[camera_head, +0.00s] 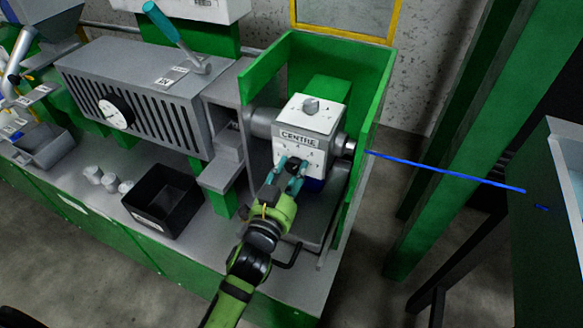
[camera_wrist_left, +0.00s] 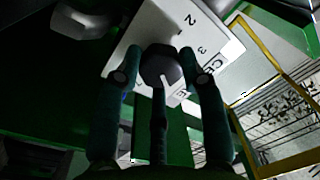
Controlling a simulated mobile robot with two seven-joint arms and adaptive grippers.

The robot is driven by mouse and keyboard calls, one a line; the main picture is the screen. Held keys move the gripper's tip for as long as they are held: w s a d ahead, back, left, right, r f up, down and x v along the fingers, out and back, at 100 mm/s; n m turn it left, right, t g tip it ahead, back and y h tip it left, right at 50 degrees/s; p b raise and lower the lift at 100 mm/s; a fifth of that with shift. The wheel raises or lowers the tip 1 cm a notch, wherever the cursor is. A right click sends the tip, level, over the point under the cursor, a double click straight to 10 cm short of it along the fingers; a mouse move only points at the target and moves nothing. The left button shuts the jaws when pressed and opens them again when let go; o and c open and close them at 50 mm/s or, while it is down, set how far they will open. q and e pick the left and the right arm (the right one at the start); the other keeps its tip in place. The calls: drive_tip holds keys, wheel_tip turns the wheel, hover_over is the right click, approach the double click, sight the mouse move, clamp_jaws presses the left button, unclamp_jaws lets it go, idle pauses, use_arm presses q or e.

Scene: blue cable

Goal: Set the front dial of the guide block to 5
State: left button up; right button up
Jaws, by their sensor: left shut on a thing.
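The guide block (camera_head: 309,118) is a white box labelled CENTRE inside a green-walled bay. Its front dial is a dark knob (camera_wrist_left: 160,66) on the white front face, with digits such as 2 and 3 around it in the left wrist view. My left gripper (camera_head: 287,170) reaches the front face, and its teal fingers (camera_wrist_left: 161,80) are shut around the knob. The dial's pointer and its current number are mostly hidden by the fingers. A second, grey knob (camera_head: 310,105) sits on the block's top. My right gripper is not in view.
A blue cable (camera_head: 445,171) runs from the block's right side to a dark cabinet at right. Green walls (camera_head: 362,140) stand close around the block. A black bin (camera_head: 163,200) and several white pieces (camera_head: 108,181) lie to the left.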

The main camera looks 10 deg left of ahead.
use_arm(q)
drive_tip(key=shift+r+m, duration=0.25)
drive_tip(key=shift+m, duration=0.75)
drive_tip(key=o, duration=1.1)
drive_tip(key=shift+o, duration=0.2)
drive_tip(key=shift+f, duration=0.1)
drive_tip(key=shift+s+f, duration=0.1)
drive_tip(key=shift+s, duration=0.15)
drive_tip(key=s+a, duration=0.1)
drive_tip(key=s, duration=1)
drive_tip(key=shift+s+a+f, duration=0.15)
drive_tip(key=shift+a+f, duration=0.05)
drive_tip(key=shift+a, duration=0.15)
